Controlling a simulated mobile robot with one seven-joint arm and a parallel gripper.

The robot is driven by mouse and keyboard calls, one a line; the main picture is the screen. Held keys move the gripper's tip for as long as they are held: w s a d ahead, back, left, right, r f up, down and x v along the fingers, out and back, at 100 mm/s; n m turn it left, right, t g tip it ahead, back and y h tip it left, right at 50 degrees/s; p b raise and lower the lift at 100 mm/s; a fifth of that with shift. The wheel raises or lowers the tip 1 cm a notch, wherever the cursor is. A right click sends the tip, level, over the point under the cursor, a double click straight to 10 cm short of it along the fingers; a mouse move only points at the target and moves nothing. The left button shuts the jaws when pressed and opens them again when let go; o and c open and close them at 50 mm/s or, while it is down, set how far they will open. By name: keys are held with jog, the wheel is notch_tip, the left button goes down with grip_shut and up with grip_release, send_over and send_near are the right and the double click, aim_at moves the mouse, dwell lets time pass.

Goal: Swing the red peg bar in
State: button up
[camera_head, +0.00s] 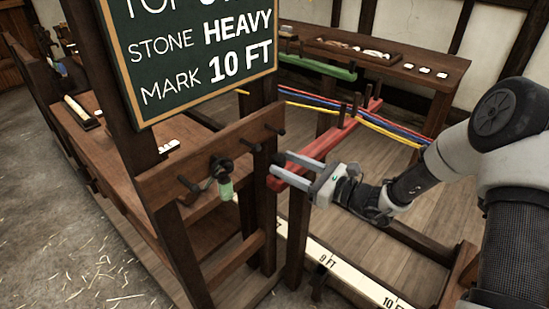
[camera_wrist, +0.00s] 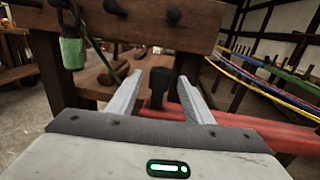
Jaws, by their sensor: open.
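The red peg bar (camera_head: 338,137) runs from beside my gripper back to the right in the head view, with dark upright pegs along it. Blue, yellow and red ropes (camera_head: 388,124) pass over it. In the wrist view the red bar (camera_wrist: 262,127) lies beyond the jaws, to the right. My gripper (camera_head: 274,163) is open at the bar's near end. In the wrist view a dark upright peg (camera_wrist: 158,82) shows between the open fingers (camera_wrist: 160,77). I cannot tell whether either finger touches it.
A green bar (camera_head: 318,67) lies farther back. A marked floor strip (camera_head: 345,267) runs below.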

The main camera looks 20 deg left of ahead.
jog(key=p+v, duration=0.1)
jog(key=v, duration=1.1)
jog(key=shift+r, duration=0.1)
jog(key=s+d+r+n+g+h, duration=0.1)
jog(key=s+r+n+g+h, duration=0.2)
jog(key=s+n, duration=0.35)
jog(key=s+d+r+n+g+h, duration=0.1)
jog(key=s+r+n+g+h, duration=0.3)
jog(key=s+n, duration=0.25)
jog(key=s+d+r+n+t+h, duration=0.4)
jog(key=d+h, duration=0.1)
jog(key=d, duration=0.3)
jog(key=s+d+r+n+t+h, duration=0.3)
jog(key=s+d+r+n+h, duration=0.15)
jog(key=d, duration=0.45)
notch_tip(320, 180, up, 19)
jog(key=p, duration=1.8)
jog(key=shift+w+d+t+h, duration=0.15)
jog(key=shift+d+t+h, duration=0.15)
jog(key=shift+h, duration=0.15)
